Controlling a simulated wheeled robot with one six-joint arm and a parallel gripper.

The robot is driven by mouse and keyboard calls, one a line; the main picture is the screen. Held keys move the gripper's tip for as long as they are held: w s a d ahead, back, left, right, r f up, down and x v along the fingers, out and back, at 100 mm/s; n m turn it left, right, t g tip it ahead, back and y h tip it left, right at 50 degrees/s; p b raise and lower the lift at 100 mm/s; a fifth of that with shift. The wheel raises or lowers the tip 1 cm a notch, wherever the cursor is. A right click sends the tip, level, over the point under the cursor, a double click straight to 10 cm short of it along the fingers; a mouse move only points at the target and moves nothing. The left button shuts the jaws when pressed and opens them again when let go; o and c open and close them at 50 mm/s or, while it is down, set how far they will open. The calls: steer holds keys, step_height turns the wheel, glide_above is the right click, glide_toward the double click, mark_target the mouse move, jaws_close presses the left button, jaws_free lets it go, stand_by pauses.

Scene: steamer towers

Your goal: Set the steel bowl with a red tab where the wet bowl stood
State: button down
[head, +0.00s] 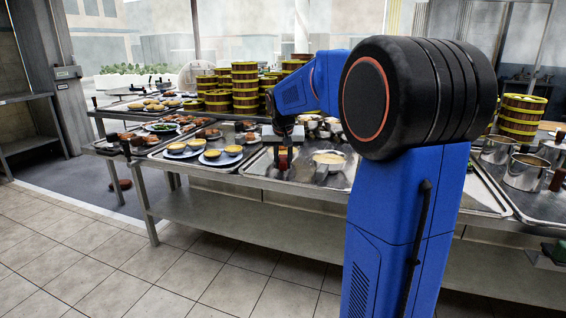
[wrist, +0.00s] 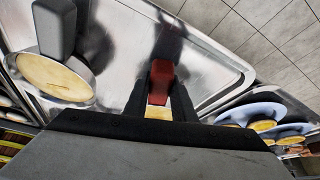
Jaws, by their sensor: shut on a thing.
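My gripper (head: 284,146) points down over the steel tray (head: 258,170) on the counter. In the wrist view its fingers (wrist: 158,98) are shut on a red tab (wrist: 161,76), which also shows in the head view (head: 283,163). A thin pale-yellow strip shows behind the tab between the fingers; the rest of the bowl with the red tab is hidden by my gripper. Another steel bowl (head: 329,157) with pale-yellow contents and a grey tab stands to the right on the same tray; it is at the left in the wrist view (wrist: 55,80). I cannot identify a wet bowl.
Blue plates with yellow-filled cups (head: 220,155) stand left of the tray. Several steel bowls (head: 320,125) stand behind it. Steamer towers (head: 245,88) rise farther back. Steel pots (head: 527,172) stand at the right. The tray has bare room around my gripper.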

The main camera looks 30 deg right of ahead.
steer(key=shift+f, duration=0.4)
stand_by(0.3)
steer(key=c, duration=1.4)
jaws_free()
steer(key=v, duration=1.7)
steer(key=shift+s, duration=0.15)
steer(key=shift+r, duration=0.1)
